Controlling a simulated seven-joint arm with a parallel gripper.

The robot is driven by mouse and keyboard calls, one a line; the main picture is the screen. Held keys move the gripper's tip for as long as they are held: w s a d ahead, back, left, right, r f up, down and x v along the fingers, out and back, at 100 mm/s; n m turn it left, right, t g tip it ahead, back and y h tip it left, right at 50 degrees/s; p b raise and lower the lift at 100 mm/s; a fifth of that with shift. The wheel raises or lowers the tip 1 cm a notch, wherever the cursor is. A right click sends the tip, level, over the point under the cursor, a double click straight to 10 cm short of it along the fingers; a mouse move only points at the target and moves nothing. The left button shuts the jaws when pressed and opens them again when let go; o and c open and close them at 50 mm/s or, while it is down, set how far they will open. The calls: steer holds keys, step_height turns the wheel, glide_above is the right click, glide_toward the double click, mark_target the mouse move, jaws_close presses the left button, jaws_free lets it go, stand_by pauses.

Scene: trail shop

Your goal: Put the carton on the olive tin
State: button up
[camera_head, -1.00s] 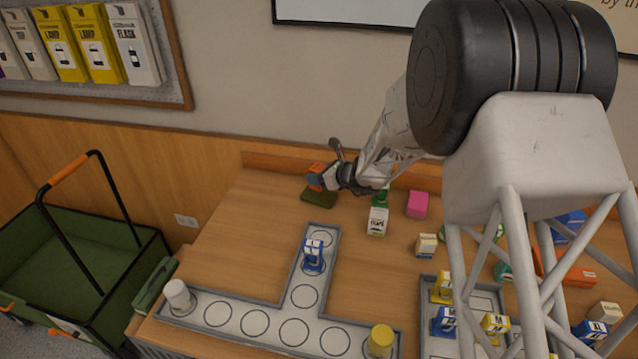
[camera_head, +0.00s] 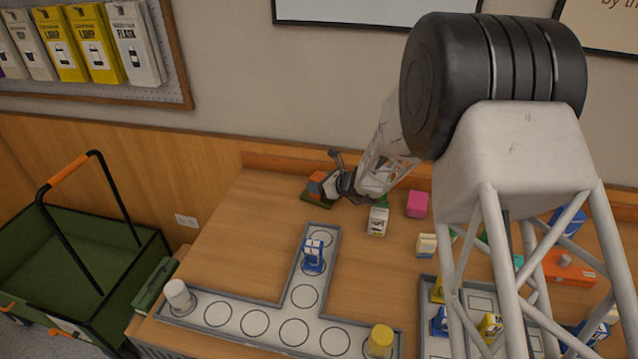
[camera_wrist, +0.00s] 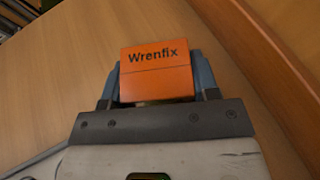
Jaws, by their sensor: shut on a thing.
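The orange carton (camera_head: 315,184), marked "Wrenfix", is between the blue fingers of my gripper (camera_head: 324,186). It also shows in the wrist view (camera_wrist: 157,75), where my gripper (camera_wrist: 158,84) is shut on its sides. The olive tin (camera_head: 312,199) is a flat dark green thing on the table near the back edge. In the head view the carton is over the tin and hides part of it. I cannot tell whether the two touch. The tin is hidden in the wrist view.
A white carton (camera_head: 377,222) with a green thing behind it and a pink block (camera_head: 417,204) stand right of my gripper. A T-shaped tray (camera_head: 255,336) with a blue-and-white piece (camera_head: 313,255) lies in front. A low back ledge (camera_head: 262,161) runs behind.

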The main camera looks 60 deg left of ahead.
steer(key=shift+f, duration=0.1)
steer(key=o, duration=1)
steer(key=shift+d+r, duration=0.1)
steer(key=shift+r, duration=0.1)
steer(key=shift+w+d+r, duration=0.25)
steer(key=shift+w+d, duration=0.05)
steer(key=shift+d, duration=0.2)
steer(key=v, duration=1)
steer(key=shift+d, duration=0.25)
steer(key=shift+w+r, duration=0.1)
steer(key=shift+w, duration=0.05)
